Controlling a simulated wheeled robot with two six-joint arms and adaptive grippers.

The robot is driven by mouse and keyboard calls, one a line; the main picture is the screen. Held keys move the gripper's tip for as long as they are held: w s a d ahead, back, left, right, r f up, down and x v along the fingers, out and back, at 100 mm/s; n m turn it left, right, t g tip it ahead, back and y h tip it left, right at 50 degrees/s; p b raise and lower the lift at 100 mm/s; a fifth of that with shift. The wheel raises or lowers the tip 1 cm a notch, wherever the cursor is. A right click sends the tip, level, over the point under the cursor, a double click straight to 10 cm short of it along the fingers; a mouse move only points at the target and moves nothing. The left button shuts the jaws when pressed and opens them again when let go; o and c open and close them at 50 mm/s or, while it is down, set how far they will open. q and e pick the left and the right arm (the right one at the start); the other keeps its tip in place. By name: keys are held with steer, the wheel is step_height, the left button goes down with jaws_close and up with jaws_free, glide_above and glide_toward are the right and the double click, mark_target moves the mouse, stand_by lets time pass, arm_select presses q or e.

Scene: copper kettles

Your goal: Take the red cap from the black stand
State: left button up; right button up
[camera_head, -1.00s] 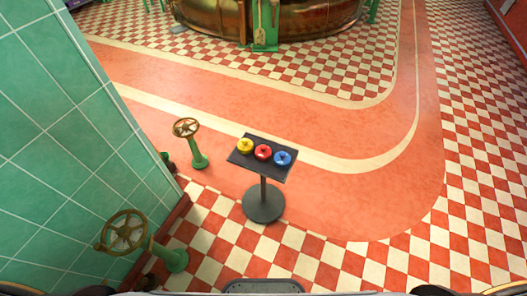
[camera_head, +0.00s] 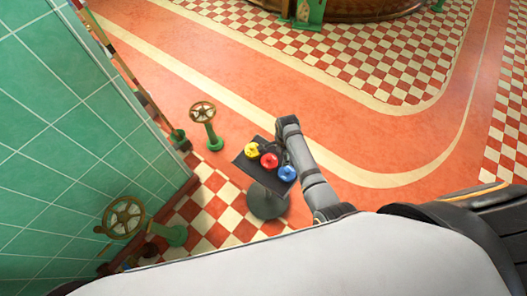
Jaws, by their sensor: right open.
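My right arm reaches in from the lower right along the stand's right side. My right gripper (camera_head: 268,148) is small and dark, just behind the red cap; its fingers are hard to make out, but it is open. I cannot tell whether it touches the cap. My left gripper is out of view.
A green post with a brass handwheel (camera_head: 203,112) stands behind the stand to the left. Another handwheel (camera_head: 124,217) sits by the green tiled wall (camera_head: 60,130). A copper kettle (camera_head: 365,8) is far back. The floor beyond the stand is clear.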

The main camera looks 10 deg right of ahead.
mark_target(270, 158)
steer(key=w+a+m, duration=0.2)
steer(key=w+a+r+m, duration=0.1)
steer(key=w, duration=0.1)
steer(key=shift+a+m+g+b, duration=0.3)
steer(key=shift+a+m, duration=0.1)
step_height(270, 158, down, 5)
steer(key=b, duration=0.5)
steer(key=shift+r, duration=0.1)
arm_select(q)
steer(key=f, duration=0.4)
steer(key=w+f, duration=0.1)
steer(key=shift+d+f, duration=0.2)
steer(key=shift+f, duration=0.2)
arm_select(e)
steer(key=shift+f+b, duration=0.2)
steer(key=shift+b, duration=0.15)
step_height(270, 158, down, 5)
steer(key=b, duration=0.6)
steer(key=shift+w, duration=0.1)
steer(key=shift+r, duration=0.25)
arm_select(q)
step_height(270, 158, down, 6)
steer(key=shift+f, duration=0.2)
arm_select(e)
jaws_close()
